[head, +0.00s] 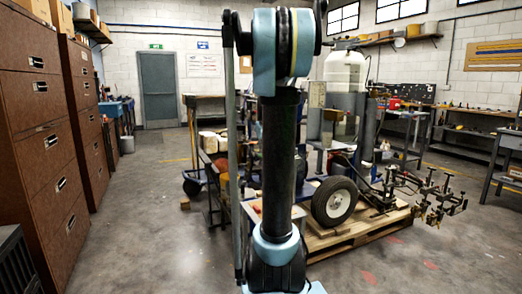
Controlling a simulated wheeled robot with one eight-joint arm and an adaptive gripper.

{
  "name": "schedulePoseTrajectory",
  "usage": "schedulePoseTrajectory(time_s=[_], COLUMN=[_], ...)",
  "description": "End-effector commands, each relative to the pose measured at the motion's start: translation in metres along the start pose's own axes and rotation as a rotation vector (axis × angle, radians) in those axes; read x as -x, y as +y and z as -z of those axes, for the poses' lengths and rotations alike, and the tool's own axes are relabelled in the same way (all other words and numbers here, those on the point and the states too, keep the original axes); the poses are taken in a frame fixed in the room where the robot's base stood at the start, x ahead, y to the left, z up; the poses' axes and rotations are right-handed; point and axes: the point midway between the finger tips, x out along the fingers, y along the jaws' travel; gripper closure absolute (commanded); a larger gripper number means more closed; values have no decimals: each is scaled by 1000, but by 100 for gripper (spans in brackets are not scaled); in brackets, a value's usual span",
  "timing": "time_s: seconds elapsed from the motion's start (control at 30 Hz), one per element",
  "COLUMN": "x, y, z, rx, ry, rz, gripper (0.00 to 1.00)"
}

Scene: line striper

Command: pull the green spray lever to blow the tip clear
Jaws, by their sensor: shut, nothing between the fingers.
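The line striper stands in the middle right of the head view, partly hidden behind my arm. Its black-tyred wheel (335,204) with a pale hub faces me. A whitish translucent tank (345,72) sits high on it. A cluster of metal clamps and brackets (440,197) sticks out to its right, low down. I cannot make out a green spray lever; it is hidden or too small to tell. My arm rises upright through the middle of the picture. My gripper is not in view.
The striper rests on a wooden pallet (335,238). Brown drawer cabinets (38,130) line the left side. Workbenches (480,135) stand along the right and back. A grey door (158,88) is in the back wall. Concrete floor (140,215) is clear at left and front right.

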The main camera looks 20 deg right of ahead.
Motion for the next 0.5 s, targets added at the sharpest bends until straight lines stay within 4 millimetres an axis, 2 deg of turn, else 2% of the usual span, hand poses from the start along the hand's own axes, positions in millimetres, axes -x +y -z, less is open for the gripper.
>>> schedulePoseTrajectory(time_s=[0.27, 0.5], x=[4, 29], y=[0, 5], z=[4, 28], rx=[1, 2], ry=[0, -1], rz=[1, 2], gripper=[100, 100])
